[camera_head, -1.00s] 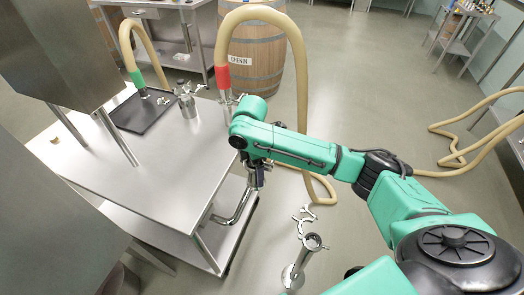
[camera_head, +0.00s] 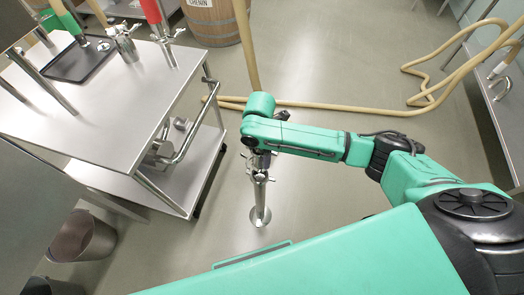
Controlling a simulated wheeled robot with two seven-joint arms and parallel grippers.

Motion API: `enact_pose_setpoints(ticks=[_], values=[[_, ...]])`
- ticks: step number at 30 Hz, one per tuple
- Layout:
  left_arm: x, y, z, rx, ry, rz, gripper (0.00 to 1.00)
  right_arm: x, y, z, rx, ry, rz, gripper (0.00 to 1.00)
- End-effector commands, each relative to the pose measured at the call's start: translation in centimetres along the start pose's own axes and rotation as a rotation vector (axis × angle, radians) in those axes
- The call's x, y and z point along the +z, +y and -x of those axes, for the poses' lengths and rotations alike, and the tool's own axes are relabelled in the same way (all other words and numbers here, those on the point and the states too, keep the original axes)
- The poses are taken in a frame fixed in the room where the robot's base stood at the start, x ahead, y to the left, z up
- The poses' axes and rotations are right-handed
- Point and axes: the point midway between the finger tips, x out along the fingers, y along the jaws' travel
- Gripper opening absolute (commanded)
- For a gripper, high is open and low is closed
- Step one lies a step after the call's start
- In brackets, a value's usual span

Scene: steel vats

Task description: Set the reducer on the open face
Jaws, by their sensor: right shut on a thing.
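My right gripper (camera_head: 261,163) hangs from the green arm, directly over a steel standpipe on the floor. It is shut on a small steel piece, which I take to be the reducer; the fingers mostly hide it. The standpipe (camera_head: 260,205) rises upright from a round foot. Its top is the open face, right below the gripper, with clamp parts (camera_head: 262,178) around it. I cannot tell whether the held piece touches the face. My left gripper is not in view.
Tan hose (camera_head: 330,106) crosses the floor. A bucket (camera_head: 82,238) stands lower left.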

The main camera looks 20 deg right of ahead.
Motion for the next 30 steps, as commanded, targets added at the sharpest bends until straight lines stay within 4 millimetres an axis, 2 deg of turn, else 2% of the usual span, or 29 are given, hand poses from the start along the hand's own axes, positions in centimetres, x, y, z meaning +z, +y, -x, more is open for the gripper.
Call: enact_pose_setpoints(ticks=[7,9,21,30], values=[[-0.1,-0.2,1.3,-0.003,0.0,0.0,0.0,0.0,0.1,0.5,0.0,0.0,0.0,0.0],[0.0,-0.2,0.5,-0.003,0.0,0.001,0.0,-0.1,0.0,-0.6,0.0,0.001,0.0,0.0],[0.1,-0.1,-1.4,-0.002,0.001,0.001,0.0,-0.1,-0.1,-4.3,0.001,0.0,-0.002,0.0],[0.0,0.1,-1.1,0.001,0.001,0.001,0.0,-0.5,-0.5,-5.5,0.002,0.0,-0.001,0.0]])
